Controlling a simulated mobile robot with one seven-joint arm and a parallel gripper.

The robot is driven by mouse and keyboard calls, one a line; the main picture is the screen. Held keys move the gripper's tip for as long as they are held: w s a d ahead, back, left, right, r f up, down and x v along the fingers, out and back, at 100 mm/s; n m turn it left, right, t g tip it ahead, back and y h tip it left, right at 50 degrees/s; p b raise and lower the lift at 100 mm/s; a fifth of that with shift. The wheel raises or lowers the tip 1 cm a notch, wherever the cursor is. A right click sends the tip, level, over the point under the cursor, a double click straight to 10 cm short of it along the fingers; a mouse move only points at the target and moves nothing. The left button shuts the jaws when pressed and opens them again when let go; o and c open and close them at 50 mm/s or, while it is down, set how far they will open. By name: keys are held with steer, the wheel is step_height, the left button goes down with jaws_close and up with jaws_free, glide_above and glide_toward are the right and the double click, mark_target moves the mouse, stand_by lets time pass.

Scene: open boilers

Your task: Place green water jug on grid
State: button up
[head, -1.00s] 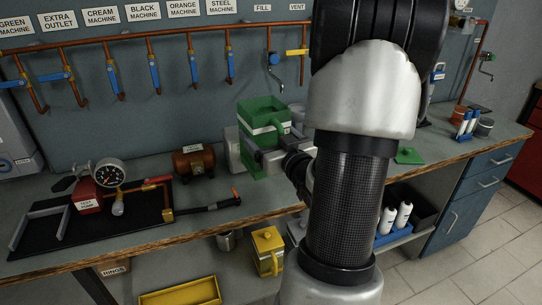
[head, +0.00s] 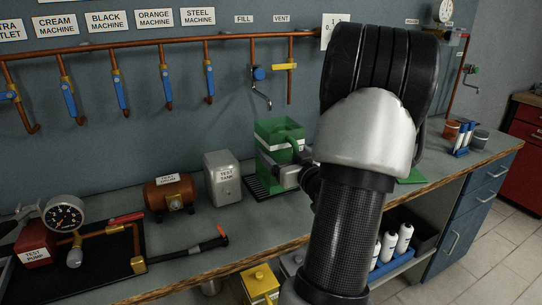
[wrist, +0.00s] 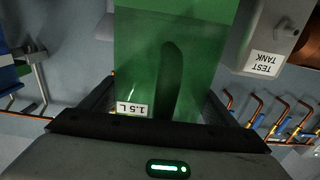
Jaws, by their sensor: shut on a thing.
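The green water jug (head: 275,128) is upright below the FILL tap in the head view, its lower part partly hidden by my gripper. My gripper (head: 287,170) is shut on it. The jug also fills the middle of the wrist view (wrist: 140,60), with a "1.5 L" label and its handle between the fingers (wrist: 160,105). The dark grid (head: 258,190) lies on the bench at the jug's base, mostly hidden. The jug is over or on it; I cannot tell whether they touch.
The grey test tank (head: 222,178) stands just left of the jug, with the copper-brown test liquid container (head: 170,192) farther left. The FILL tap (head: 260,76) hangs above. A green flat piece (head: 412,177) lies right of my arm. A yellow jug (head: 260,283) stands on the lower shelf.

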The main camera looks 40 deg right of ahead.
steer(key=shift+w+d+f+b, duration=0.25)
steer(key=shift+w+f, duration=0.3)
steer(key=shift+w, duration=0.4)
steer(key=shift+w+d+f+b, duration=0.2)
steer(key=shift+w+d+f, duration=0.3)
steer(key=shift+w, duration=0.5)
steer(key=shift+w+d+f+b, duration=0.2)
steer(key=shift+w+f, duration=0.45)
steer(key=shift+w, duration=0.3)
steer(key=shift+f, duration=0.2)
steer(key=o, duration=1.3)
steer(key=shift+c, duration=0.2)
steer(key=shift+r, duration=0.3)
steer(key=p+v, duration=0.1)
steer(key=v, duration=1.1)
steer(key=shift+s+f, duration=0.1)
